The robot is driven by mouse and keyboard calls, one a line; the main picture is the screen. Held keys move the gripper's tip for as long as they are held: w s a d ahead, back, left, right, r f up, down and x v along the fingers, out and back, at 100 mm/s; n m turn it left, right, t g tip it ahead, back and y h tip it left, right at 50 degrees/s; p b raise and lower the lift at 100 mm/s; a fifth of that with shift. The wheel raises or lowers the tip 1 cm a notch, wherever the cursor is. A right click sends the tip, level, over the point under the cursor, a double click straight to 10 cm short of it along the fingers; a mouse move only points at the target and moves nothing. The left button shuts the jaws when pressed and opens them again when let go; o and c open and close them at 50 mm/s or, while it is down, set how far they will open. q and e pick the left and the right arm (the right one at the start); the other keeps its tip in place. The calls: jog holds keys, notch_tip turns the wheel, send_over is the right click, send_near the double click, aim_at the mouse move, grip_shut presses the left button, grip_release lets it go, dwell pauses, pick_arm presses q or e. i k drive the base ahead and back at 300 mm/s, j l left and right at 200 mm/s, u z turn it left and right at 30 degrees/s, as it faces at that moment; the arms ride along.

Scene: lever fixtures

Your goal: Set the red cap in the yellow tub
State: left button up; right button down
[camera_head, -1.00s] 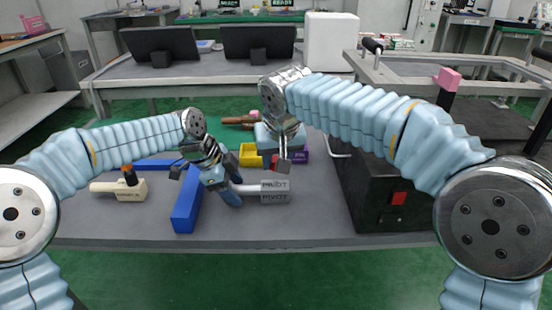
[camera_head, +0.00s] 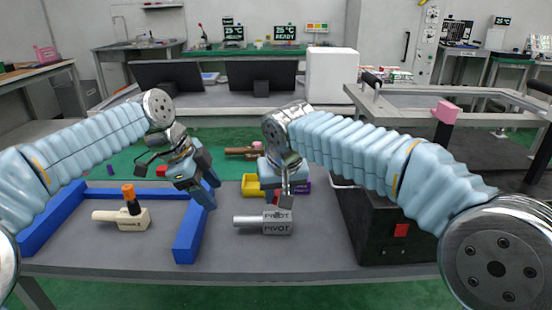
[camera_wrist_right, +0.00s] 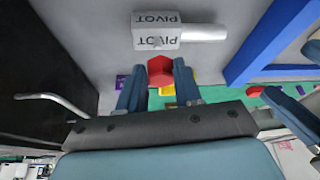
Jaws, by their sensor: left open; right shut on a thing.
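The red cap (camera_wrist_right: 160,72) is between the fingers of my right gripper (camera_wrist_right: 158,80), which is shut on it. In the head view, the right gripper (camera_head: 284,197) holds the red cap (camera_head: 277,199) low over the table, behind the grey PIVOT block. The yellow tub (camera_head: 251,187) stands just left of this gripper; its yellow shows partly hidden behind the cap in the right wrist view (camera_wrist_right: 167,90). My left gripper (camera_head: 209,190) is open and empty, above the blue bar, left of the tub.
The PIVOT block (camera_head: 278,223) has a handle pointing left. A blue frame (camera_head: 190,235) surrounds a beige fixture (camera_head: 132,220) with an orange-topped knob. A purple item (camera_head: 304,187) lies right of the right gripper. A black box (camera_head: 380,225) stands on the right.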

aim_at(258, 189)
jog(key=k, duration=0.95)
